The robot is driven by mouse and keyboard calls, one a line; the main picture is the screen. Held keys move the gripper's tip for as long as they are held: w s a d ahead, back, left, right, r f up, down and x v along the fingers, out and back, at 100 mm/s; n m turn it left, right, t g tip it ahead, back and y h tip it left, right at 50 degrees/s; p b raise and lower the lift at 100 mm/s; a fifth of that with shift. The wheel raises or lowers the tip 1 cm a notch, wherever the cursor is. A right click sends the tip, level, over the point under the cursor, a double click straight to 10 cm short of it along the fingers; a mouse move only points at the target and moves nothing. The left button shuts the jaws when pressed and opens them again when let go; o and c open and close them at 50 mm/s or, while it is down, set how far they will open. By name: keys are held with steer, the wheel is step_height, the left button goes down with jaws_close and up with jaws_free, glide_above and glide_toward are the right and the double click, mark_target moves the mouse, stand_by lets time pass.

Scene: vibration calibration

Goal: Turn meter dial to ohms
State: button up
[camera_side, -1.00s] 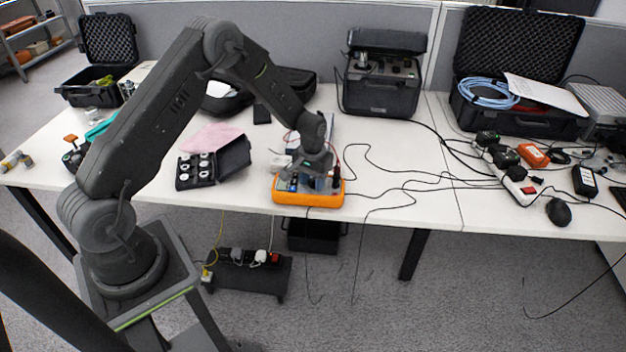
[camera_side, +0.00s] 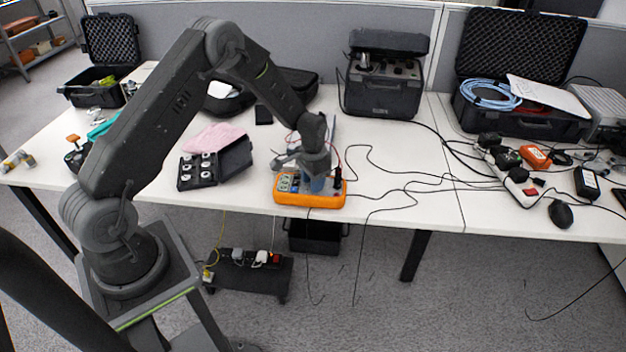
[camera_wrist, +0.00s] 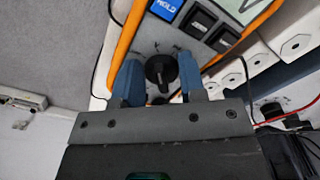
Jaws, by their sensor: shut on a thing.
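The orange multimeter (camera_side: 300,199) lies near the front edge of the white table, below my wrist. My gripper (camera_side: 318,184) points down over its face and hides much of it, including the dial, in the side view. In the wrist view, the black dial (camera_wrist: 160,70) sits between the two blue fingers of my gripper (camera_wrist: 158,78), which is shut on it. A blue HOLD button (camera_wrist: 166,9) and dark buttons (camera_wrist: 202,22) lie beyond the dial. The dial's setting marks are too small to read.
A black case with white round pieces (camera_side: 197,170) and a pink cloth (camera_side: 212,138) lie left of the meter. Thin cables (camera_side: 385,185) run to the right. A dark boxed instrument (camera_side: 382,92) stands at the back.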

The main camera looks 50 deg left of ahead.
steer(key=o, duration=0.9)
step_height(320, 180, up, 14)
steer(key=shift+f, duration=0.1)
stand_by(0.4)
